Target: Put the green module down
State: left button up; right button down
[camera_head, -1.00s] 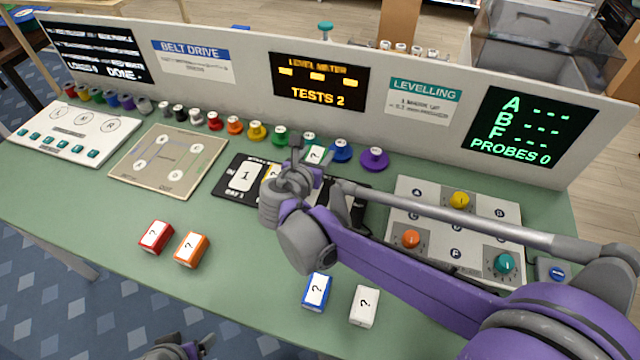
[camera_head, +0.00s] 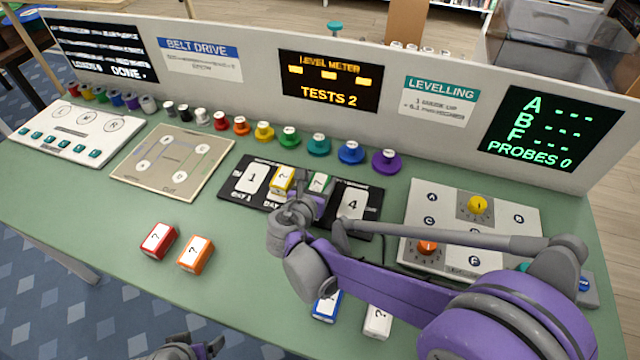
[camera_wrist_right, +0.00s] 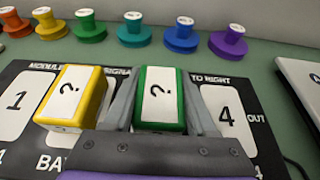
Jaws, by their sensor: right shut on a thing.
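The green module (camera_head: 319,183) has a white label with a question mark. My right gripper (camera_head: 314,190) is shut on it, and the right wrist view shows the green module (camera_wrist_right: 160,98) between the two fingers. It is over the black board (camera_head: 232,188), between the yellow module (camera_head: 282,179) and the number 4 panel (camera_head: 353,204). It looks upright and at about the yellow module's height. Its underside is hidden, so I cannot tell whether it touches the board. My left gripper (camera_head: 192,349) shows only partly at the bottom edge, its opening unclear.
Red (camera_head: 158,241) and orange (camera_head: 195,253) modules lie on the green table at front left. Blue (camera_head: 326,306) and white (camera_head: 377,321) modules lie partly behind my right arm. Several coloured knobs line the back. A dial panel (camera_head: 520,222) stands right.

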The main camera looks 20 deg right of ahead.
jog(key=shift+f, duration=0.25)
jog(key=shift+f, duration=0.1)
jog(key=shift+f, duration=0.15)
jog(key=shift+c, duration=1)
grip_release()
jog(key=shift+r, duration=0.25)
jog(key=shift+s+a+r, duration=0.15)
jog(key=shift+s+a, duration=0.05)
jog(key=shift+a, duration=0.05)
jog(key=p+v, duration=0.2)
jog(key=v, duration=0.9)
jog(key=shift+s, duration=0.2)
